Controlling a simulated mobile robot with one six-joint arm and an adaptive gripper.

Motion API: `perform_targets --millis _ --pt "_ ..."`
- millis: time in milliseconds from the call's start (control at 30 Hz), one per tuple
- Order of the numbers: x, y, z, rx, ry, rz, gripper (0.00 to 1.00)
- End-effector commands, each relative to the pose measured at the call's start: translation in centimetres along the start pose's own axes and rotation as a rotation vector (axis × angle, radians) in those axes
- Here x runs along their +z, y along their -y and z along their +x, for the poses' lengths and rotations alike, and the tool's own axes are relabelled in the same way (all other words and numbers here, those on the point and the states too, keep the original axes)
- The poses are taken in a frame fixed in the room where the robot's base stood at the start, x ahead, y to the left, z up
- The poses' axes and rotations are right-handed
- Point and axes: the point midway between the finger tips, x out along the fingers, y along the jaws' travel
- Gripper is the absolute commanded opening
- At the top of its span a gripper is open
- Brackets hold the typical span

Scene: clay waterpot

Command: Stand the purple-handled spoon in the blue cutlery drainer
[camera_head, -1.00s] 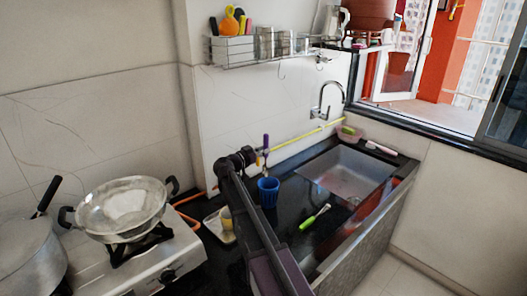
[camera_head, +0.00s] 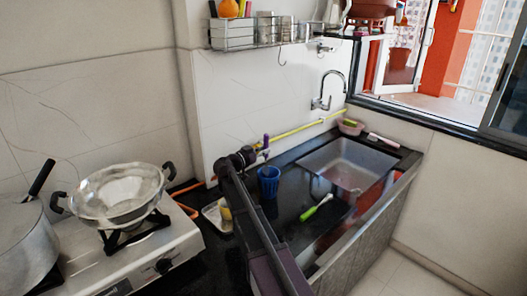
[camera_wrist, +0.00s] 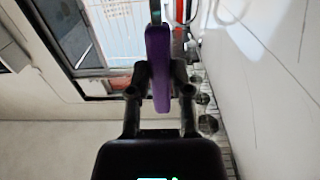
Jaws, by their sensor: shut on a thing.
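The purple-handled spoon (camera_head: 266,141) is held by my gripper (camera_head: 262,154), with its purple handle upright in the head view. The purple handle (camera_wrist: 158,62) also shows between the two fingers of my gripper (camera_wrist: 160,88) in the wrist view. The fingers are shut on it. The blue cutlery drainer (camera_head: 269,182) stands upright on the dark counter, just below the spoon and my gripper in the head view. The spoon's lower end is too small to make out clearly. The drainer does not show in the wrist view.
A white tray (camera_head: 211,216) with a yellowish item lies left of the drainer. A stove with a steel pan (camera_head: 118,197) is at left. A yellow pipe (camera_head: 290,145) runs along the wall.

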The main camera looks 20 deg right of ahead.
Motion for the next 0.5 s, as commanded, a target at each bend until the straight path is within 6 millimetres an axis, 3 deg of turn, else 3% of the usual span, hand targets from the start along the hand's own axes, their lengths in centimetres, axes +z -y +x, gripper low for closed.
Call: perform_targets --millis 500 --pt "3.2 0.0 0.0 0.0 0.0 0.0 0.0"
